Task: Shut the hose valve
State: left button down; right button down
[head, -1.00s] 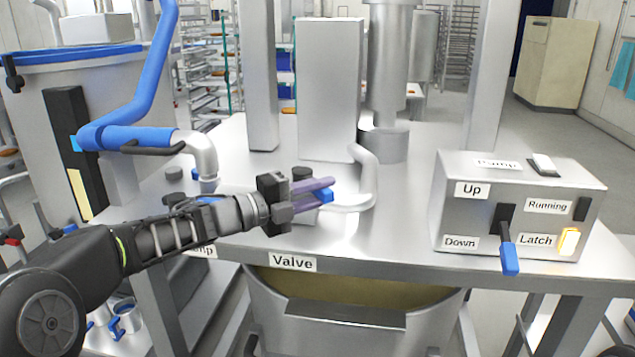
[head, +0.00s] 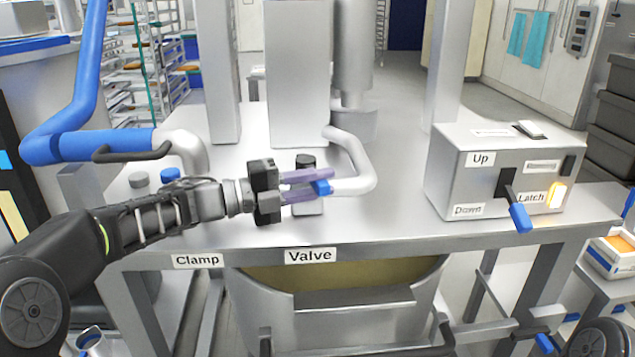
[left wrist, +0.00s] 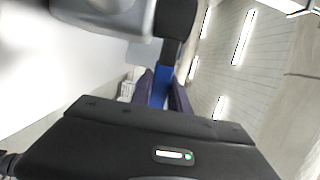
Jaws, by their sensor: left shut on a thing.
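The valve's blue handle (head: 321,187) shows beside the bent steel pipe (head: 368,170), above the "Valve" label (head: 311,255) on the table's front edge. My left gripper (head: 308,185) reaches in from the left and its purple fingers are shut on the handle. In the left wrist view the blue handle (left wrist: 161,87) sits between the two fingers, with a black part (left wrist: 175,18) beyond it. The fingers hide much of the handle and the valve body, so its exact angle is hard to tell. My right gripper is not in view.
A steel control box (head: 470,185) with a blue-tipped lever (head: 520,217) and a lit Latch lamp (head: 557,195) stands at the right. A blue hose (head: 80,130) joins a pipe at the left. A steel column rises behind. The tabletop between valve and box is clear.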

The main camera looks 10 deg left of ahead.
pick_arm(q)
jog(key=shift+f, duration=0.1)
jog(key=c, duration=1.5)
grip_release()
jog(key=shift+w, duration=0.1)
jog(key=shift+a, duration=0.15)
jog(key=b+v, duration=0.1)
jog(key=v, duration=0.6)
jog(key=shift+b, duration=0.35)
jog(key=shift+s+a, duration=0.2)
jog(key=shift+s, duration=0.05)
jog(key=shift+c, duration=0.6)
